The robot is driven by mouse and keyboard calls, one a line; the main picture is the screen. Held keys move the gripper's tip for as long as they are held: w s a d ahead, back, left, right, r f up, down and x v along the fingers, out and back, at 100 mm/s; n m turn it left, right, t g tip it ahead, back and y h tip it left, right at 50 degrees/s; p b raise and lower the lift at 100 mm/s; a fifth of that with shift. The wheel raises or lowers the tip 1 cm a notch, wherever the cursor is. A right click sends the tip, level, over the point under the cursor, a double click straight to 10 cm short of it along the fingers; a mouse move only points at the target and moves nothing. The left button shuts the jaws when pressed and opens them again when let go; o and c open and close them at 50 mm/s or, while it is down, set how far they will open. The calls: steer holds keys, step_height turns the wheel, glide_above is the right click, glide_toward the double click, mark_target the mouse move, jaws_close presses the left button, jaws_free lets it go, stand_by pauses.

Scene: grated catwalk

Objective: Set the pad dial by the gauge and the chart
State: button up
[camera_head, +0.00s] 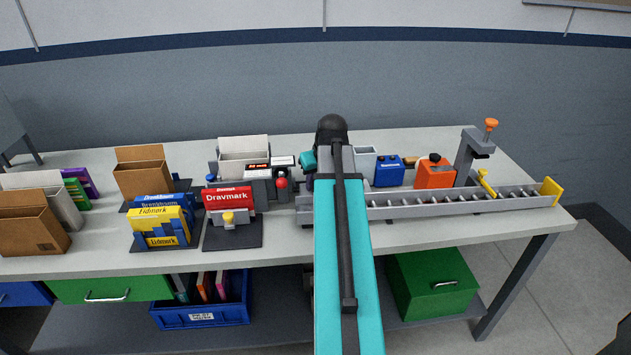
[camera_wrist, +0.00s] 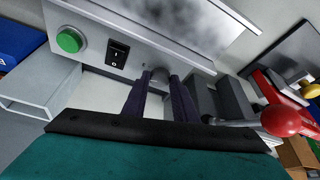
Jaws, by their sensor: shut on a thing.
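In the wrist view the two dark fingers of my gripper (camera_wrist: 159,80) are shut on a small grey rounded knob (camera_wrist: 157,74) at the lower edge of a light grey machine panel (camera_wrist: 150,30). The knob is mostly hidden between the fingers, and any marking on it cannot be read. A small red-lit display (camera_head: 258,166), apparently the gauge, sits left of my arm. Its reading is too small to be sure of. I cannot pick out the chart with certainty; a small white plate (camera_head: 284,161) stands beside the display.
A red-ball lever (camera_wrist: 282,121) is close right of my gripper; a green button (camera_wrist: 69,39) and rocker switch (camera_wrist: 117,53) are left. A red carton (camera_head: 228,198) stands on a dark pad (camera_head: 233,240). A roller conveyor (camera_head: 420,206) runs right along the bench.

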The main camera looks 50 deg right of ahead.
steer(key=shift+w+a+m+g+h+p, duration=0.15)
steer(key=shift+m+g+h+p, duration=0.3)
steer(key=shift+m, duration=1.15)
steer(key=o, duration=1)
steer(key=shift+o, duration=0.2)
steer(key=shift+r, duration=0.15)
steer(key=shift+a+r, duration=0.1)
steer(key=shift+r, duration=0.1)
steer(key=b+v, duration=0.2)
steer(key=v, duration=1.1)
steer(key=shift+s+a, duration=0.15)
steer(key=shift+s, duration=0.2)
